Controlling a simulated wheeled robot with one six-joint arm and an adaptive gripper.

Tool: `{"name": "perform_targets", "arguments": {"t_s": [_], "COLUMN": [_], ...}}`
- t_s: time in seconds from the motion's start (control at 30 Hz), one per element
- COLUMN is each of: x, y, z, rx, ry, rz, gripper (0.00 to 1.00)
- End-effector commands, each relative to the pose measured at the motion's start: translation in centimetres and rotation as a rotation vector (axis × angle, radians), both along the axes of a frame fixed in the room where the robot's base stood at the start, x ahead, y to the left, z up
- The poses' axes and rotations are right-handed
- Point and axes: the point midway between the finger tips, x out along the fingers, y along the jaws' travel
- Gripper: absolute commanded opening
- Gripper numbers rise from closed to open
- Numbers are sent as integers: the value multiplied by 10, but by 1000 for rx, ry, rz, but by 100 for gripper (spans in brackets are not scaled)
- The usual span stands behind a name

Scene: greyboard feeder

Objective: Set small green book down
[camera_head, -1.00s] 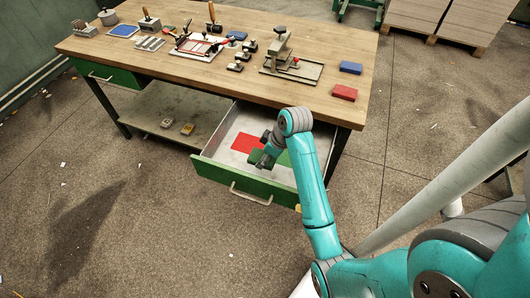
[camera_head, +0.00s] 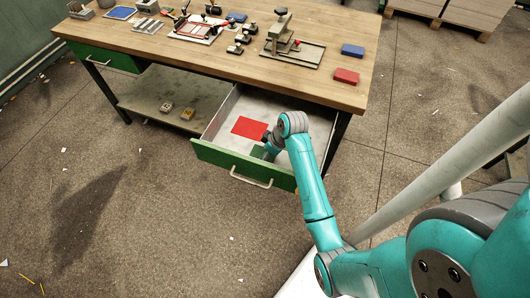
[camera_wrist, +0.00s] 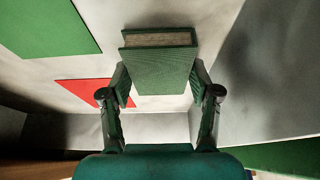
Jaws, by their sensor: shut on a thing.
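The small green book (camera_wrist: 158,68) is between the two fingers of my gripper (camera_wrist: 160,84) in the wrist view, its cover toward me and page edges showing at the top. My gripper is shut on it. In the head view my gripper (camera_head: 268,150) is inside the open drawer (camera_head: 245,163), with the book (camera_head: 257,152) small and partly hidden by it. A red patch (camera_wrist: 84,92) and a green patch (camera_wrist: 45,28) lie on the pale drawer floor. I cannot tell whether the book touches the floor.
The red patch (camera_head: 249,127) is left of my gripper in the head view; my arm hides the green one. The drawer walls stand close around. The wooden workbench (camera_head: 190,50) above carries tools, a blue block (camera_head: 352,50) and a red block (camera_head: 346,76).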

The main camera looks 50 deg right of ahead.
Motion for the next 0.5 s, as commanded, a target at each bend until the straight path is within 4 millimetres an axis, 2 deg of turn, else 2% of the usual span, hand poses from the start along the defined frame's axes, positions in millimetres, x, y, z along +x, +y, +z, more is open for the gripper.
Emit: {"name": "perform_targets", "arguments": {"t_s": [0.07, 0.1, 0.5], "x": [0, 0, 0], "y": [0, 0, 0], "z": [-2, -2, 2], "rx": [1, 0, 0], "ry": [0, 0, 0], "rz": [0, 0, 0], "gripper": [26, 72, 72]}}
